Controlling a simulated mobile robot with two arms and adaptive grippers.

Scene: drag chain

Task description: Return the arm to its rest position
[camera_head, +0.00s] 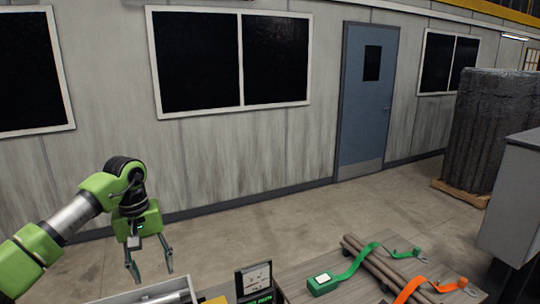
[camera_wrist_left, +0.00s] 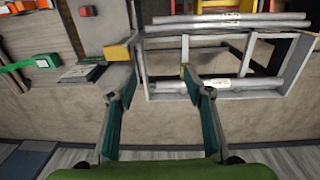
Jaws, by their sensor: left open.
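My left arm comes in from the left in the head view, and its gripper (camera_head: 149,266) hangs down with its two fingers apart. It is open and empty, a little left of the table's items. My right gripper is in neither view.
A metal frame with tubes (camera_wrist_left: 225,86) lies close beyond the fingers. A green ratchet strap (camera_head: 323,283) and an orange strap (camera_head: 410,288) lie by brown pipes (camera_head: 385,262). A black-framed panel (camera_head: 254,281) stands nearby. A grey cabinet (camera_head: 512,200) stands at right.

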